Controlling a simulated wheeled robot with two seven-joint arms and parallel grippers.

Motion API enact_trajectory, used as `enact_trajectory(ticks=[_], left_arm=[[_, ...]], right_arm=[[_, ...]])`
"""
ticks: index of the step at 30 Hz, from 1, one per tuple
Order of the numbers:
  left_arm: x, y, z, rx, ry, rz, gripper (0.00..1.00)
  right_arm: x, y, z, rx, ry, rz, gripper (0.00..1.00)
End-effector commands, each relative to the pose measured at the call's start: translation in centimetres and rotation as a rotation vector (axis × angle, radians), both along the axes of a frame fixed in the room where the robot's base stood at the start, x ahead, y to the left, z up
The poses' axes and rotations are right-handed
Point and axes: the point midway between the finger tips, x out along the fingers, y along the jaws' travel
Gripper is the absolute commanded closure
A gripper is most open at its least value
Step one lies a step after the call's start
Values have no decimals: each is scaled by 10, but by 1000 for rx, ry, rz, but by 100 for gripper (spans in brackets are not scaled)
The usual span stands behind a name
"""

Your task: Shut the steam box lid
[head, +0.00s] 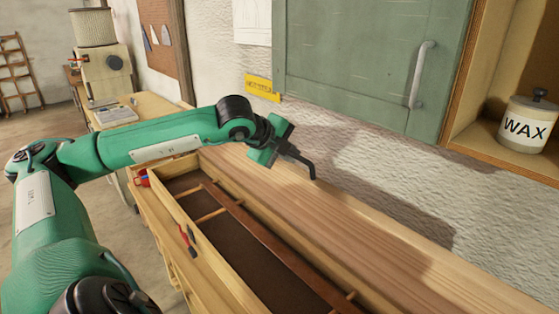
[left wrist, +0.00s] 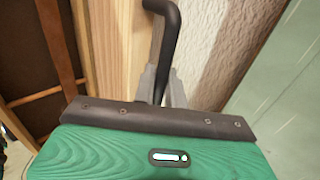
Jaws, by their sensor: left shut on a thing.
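The long open wooden box (head: 206,252) runs from the middle of the head view to its lower edge, its dark inside showing. A broad pale wooden board (head: 375,240) lies along its wall side; I take it for the lid, swung open. A black bent handle (head: 307,169) stands out by the board's far end. My left gripper (head: 284,148) is shut on this handle, above the board. In the left wrist view, its grey fingers (left wrist: 160,84) close around the handle's dark bar (left wrist: 172,22). How the handle joins the board is hidden. My right gripper is out of view.
A red-brown strip (head: 270,247) and short crosspieces lie in the box. A rough pale wall (head: 345,145) stands close behind the board. A green cupboard door (head: 360,60) and a shelf with a wax jar (head: 527,125) are above. A side bench (head: 140,108) stands beyond.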

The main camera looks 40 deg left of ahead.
Motion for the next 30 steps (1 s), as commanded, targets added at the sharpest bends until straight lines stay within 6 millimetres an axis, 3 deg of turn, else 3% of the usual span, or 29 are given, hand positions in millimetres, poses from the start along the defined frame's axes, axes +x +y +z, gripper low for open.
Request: enact_trajectory(ticks=[12, 20, 30], left_arm=[[-36, 3, -10, 3, 6, 2, 100], [-48, 4, -13, 0, 3, 1, 100], [-94, 8, -36, -1, 3, 1, 100]], right_arm=[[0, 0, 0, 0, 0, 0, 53], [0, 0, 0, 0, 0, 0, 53], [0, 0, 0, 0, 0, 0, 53]])
